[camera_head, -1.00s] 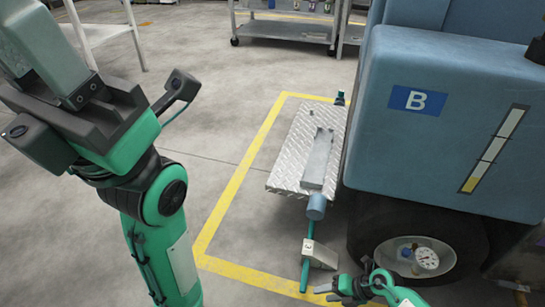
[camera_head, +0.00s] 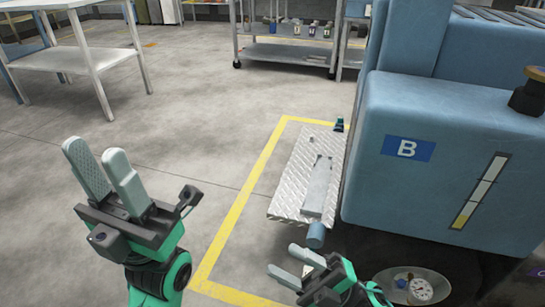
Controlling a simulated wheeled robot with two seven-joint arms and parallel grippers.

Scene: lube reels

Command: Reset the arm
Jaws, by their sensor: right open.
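My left gripper (camera_head: 94,152) is in the lower left of the head view, its pale fingers pointing up with a gap between them. Nothing is held in it, and it is over open floor. My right gripper (camera_head: 282,259) is at the bottom centre, its fingers apart and pointing left. Nothing shows between them. It appears just below a blue cylinder (camera_head: 316,236) at the near end of a grey holder (camera_head: 318,188) on a diamond-plate step (camera_head: 289,197). Whether it touches the cylinder cannot be told.
A yellow floor line (camera_head: 241,204) borders the step. A white table (camera_head: 70,58) and a shelf cart (camera_head: 287,52) stand at the back. The left floor is clear.

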